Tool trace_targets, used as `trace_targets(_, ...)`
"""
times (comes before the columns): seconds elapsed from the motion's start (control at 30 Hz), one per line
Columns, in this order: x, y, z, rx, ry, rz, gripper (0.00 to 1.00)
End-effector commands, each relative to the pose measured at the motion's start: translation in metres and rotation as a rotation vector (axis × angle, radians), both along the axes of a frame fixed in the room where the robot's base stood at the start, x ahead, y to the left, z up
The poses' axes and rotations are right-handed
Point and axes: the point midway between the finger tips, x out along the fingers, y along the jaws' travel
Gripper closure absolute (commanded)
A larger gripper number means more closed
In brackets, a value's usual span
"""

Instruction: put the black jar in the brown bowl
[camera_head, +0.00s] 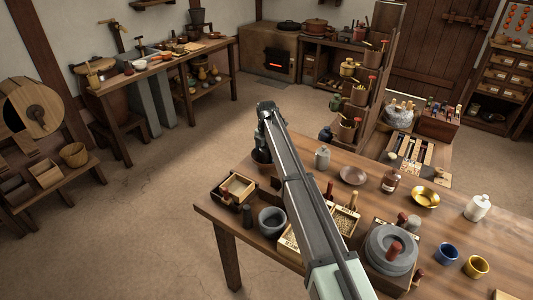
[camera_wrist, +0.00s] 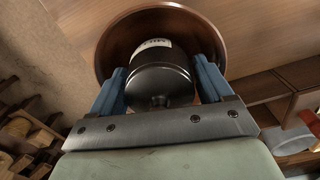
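The black jar (camera_wrist: 160,75) with a pale label and a knobbed lid fills the space between the two blue fingers of my gripper (camera_wrist: 160,72) in the wrist view. The fingers lie close against both its sides. The brown bowl (camera_wrist: 108,45) is round behind the jar, its rim showing on both sides. I cannot tell whether the jar touches the bowl's floor. In the head view the bowl (camera_head: 260,158) stands at the table's far left edge, with my gripper (camera_head: 264,146) pointing down at it. The jar is not distinct there.
A small open wooden box (camera_head: 237,187) and a grey mortar (camera_head: 272,220) stand near the bowl. A grey lidded pot (camera_head: 322,157) and a shallow brown dish (camera_head: 353,174) stand to its right. A tiered shelf (camera_head: 372,85) rises behind. Floor lies beyond the table's left edge.

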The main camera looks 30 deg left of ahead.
Motion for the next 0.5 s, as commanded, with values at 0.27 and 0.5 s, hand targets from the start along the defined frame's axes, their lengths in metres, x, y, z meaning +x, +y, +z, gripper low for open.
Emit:
trace_targets(0.27,0.000,0.000,0.001,0.000,0.000,0.000,0.19)
trace_targets(0.5,0.000,0.000,0.025,0.002,-0.001,0.000,0.19)
